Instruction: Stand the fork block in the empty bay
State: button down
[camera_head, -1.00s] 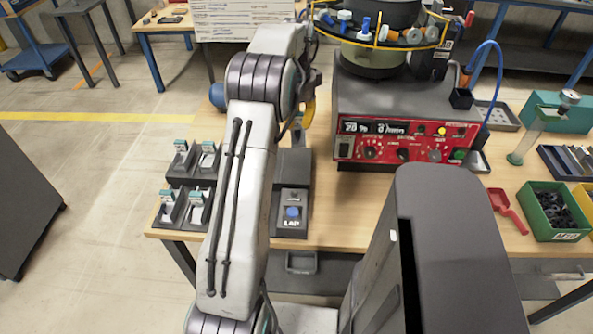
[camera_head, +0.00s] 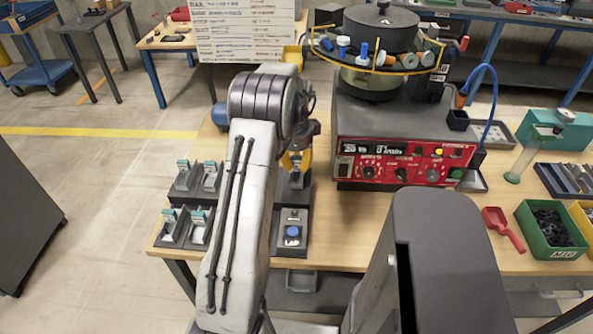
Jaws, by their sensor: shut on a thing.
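My gripper (camera_head: 297,158) is over the left part of the wooden bench, partly hidden behind my arm, with an orange-yellow part showing. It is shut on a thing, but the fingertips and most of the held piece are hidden. A small pale piece (camera_head: 296,179) shows just below the gripper, at a dark fixture; I cannot tell whether it is the fork block or whether it touches the fixture. No empty bay is clearly visible; my arm covers part of that area.
A dark unit with a blue button (camera_head: 292,232) stands at the bench's front edge. Right of the gripper is a bowl feeder (camera_head: 375,85) on a red-panelled control box (camera_head: 400,162). A red scoop (camera_head: 503,228) and a green bin (camera_head: 548,236) lie farther right.

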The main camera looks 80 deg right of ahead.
aim_at(297, 168)
jog(key=shift+f, duration=1.65)
jog(key=c, duration=1.1)
grip_release()
jog(key=shift+f, duration=0.1)
jog(key=r, duration=0.3)
jog(key=r+b, duration=0.1)
jog(key=r, duration=0.3)
jog(key=r+b, duration=0.1)
jog(key=r, duration=0.3)
jog(key=shift+a, duration=0.3)
jog(key=shift+w+a+r, duration=0.1)
jog(key=shift+r, duration=0.5)
